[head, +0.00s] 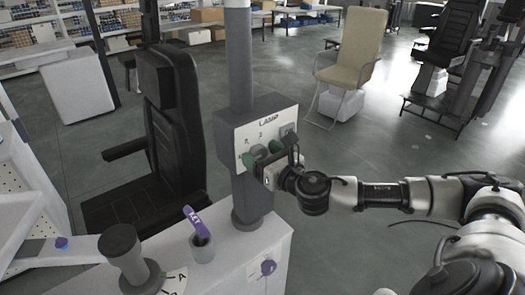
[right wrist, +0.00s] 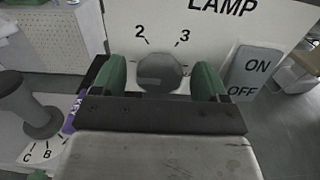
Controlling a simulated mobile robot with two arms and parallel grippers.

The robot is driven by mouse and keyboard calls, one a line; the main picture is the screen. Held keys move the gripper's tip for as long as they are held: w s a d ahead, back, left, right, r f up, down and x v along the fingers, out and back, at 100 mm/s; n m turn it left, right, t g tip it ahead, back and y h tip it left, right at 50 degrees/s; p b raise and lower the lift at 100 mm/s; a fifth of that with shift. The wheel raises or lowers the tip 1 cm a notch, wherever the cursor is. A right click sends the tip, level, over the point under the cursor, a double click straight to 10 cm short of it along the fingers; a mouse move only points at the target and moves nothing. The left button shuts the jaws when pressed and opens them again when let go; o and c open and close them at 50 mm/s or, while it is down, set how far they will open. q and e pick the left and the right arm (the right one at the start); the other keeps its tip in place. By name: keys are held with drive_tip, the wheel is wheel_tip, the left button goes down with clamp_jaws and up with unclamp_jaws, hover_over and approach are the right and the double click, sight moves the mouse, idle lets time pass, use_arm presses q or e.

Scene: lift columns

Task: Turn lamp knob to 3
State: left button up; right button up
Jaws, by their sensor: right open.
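The grey lamp knob (head: 257,151) is on a white LAMP panel (head: 250,133) fixed to a grey column. In the right wrist view the knob (right wrist: 160,72) sits below the printed marks 2 and 3; I cannot tell which mark it points to. My right gripper (head: 263,158) is at the panel, with its green fingers apart. In the right wrist view one finger of the gripper (right wrist: 161,80) is on each side of the knob, with a gap visible on both sides. The lower part of the knob is hidden by the gripper. My left gripper is not in view.
An ON/OFF switch (right wrist: 254,73) is close right of the right finger. Below the panel, a dark lever (head: 124,252) with a lettered dial and a cup with a purple tag (head: 196,222) stand on the white counter. A black seat (head: 170,130) is behind left.

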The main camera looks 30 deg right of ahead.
drive_tip(key=shift+c, duration=0.3)
drive_tip(key=c, duration=0.8)
drive_tip(key=shift+c, duration=0.2)
